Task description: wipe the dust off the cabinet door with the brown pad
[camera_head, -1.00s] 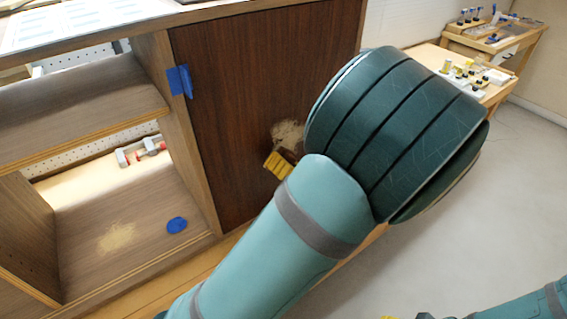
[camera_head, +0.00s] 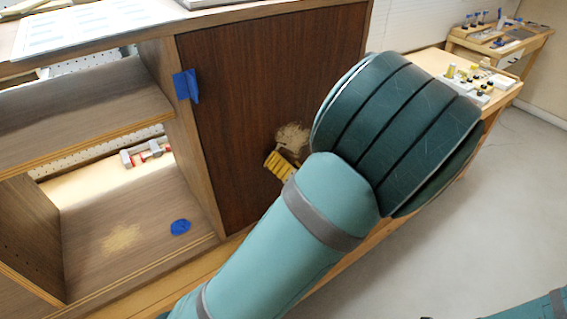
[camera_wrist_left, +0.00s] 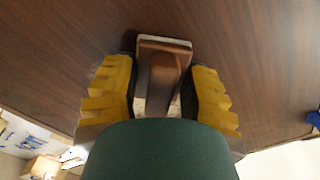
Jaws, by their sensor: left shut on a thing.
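The dark brown cabinet door (camera_head: 250,90) stands upright in the head view. A pale dust patch (camera_head: 292,137) lies on its lower right part, partly covered by my left arm and fingers. My left gripper (camera_head: 280,165) is at the door, just below the visible dust; only a yellow finger shows there. In the left wrist view, my left gripper (camera_wrist_left: 160,95) is shut on the handle of the brown pad (camera_wrist_left: 163,72), with the door surface behind it. I cannot tell whether the pad touches the door. The pad is hidden in the head view.
Open shelves are left of the door, with another dusty patch (camera_head: 122,238), a blue piece (camera_head: 180,227) and a red clamp (camera_head: 146,152). Blue tape (camera_head: 186,85) sticks by the door's left edge. A side bench (camera_head: 505,45) stands back right. Floor at right is clear.

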